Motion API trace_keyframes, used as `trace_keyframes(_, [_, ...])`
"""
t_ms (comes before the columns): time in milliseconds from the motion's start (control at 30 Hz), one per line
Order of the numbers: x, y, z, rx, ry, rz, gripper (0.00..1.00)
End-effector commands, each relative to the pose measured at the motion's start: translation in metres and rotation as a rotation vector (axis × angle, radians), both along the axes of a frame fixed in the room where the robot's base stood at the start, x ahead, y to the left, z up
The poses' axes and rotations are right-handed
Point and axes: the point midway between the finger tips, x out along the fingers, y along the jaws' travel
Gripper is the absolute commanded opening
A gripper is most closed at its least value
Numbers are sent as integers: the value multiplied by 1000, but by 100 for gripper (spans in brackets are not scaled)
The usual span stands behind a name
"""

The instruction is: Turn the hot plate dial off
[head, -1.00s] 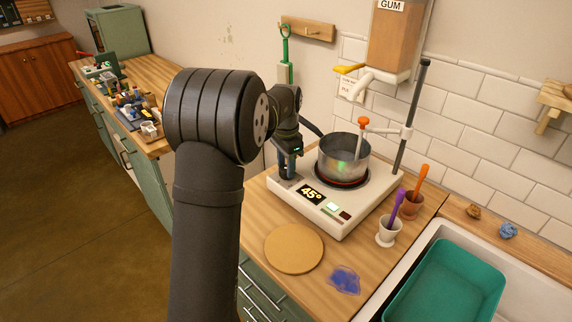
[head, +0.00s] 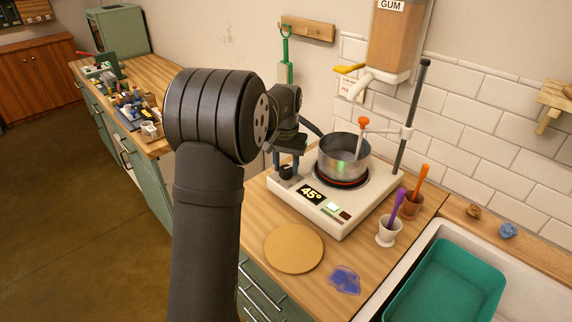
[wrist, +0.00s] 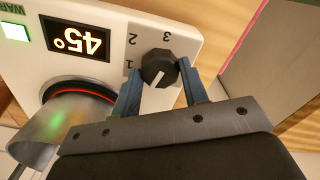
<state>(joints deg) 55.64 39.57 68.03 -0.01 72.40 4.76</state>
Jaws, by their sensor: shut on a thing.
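The black hot plate dial (wrist: 158,66) sits on the corner of the white hot plate (wrist: 190,38), with marks 1, 2 and 3 around it. In the wrist view, its pale pointer line faces the gripper side, away from the 3. My gripper (wrist: 163,84) is shut on the dial, one blue finger on each side. In the head view my gripper (head: 287,162) comes down on the dial (head: 286,173) from above. The display (head: 312,194) reads 45°, and the burner ring (head: 343,184) glows red under a metal pot (head: 340,160).
A stand rod (head: 410,110) rises behind the pot and holds an orange-topped stirrer in it. A round wooden board (head: 294,249), a blue spill (head: 344,279), a white cup (head: 387,236) and a brown cup (head: 412,207) lie in front and right. A teal basin (head: 450,285) is beyond.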

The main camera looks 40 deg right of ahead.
Motion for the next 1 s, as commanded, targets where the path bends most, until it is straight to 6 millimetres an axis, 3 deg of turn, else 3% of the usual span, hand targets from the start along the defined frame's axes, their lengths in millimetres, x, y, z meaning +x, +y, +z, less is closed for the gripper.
trace_keyframes(400, [0,0,0,1,0,234,17])
trace_keyframes(1000, [0,0,0,0,0,286,18])
